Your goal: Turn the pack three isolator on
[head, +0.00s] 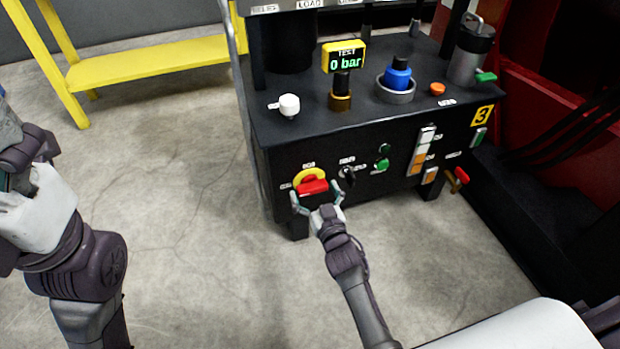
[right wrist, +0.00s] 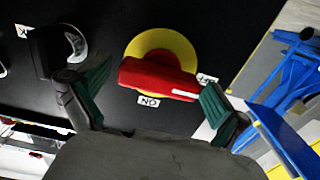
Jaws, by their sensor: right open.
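The isolator is a red bar handle (head: 313,187) on a round yellow plate (head: 309,175), low on the front of a black cabinet. In the right wrist view the red handle (right wrist: 158,78) lies across the yellow plate (right wrist: 150,49). Its white mark is at the end near the OFF label (right wrist: 207,79); the ON label (right wrist: 148,101) is beside the plate. My right gripper (head: 318,198) is open, its fingers on either side of the handle. In the wrist view, one fingertip of the gripper (right wrist: 155,90) is close to the marked end; contact is unclear.
A black selector knob (head: 347,175) and green button (head: 382,164) sit right of the isolator. A gauge reading 0 bar (head: 344,58), a white valve (head: 288,105) and a blue knob (head: 397,75) stand on top. A yellow bench (head: 150,62) is behind left.

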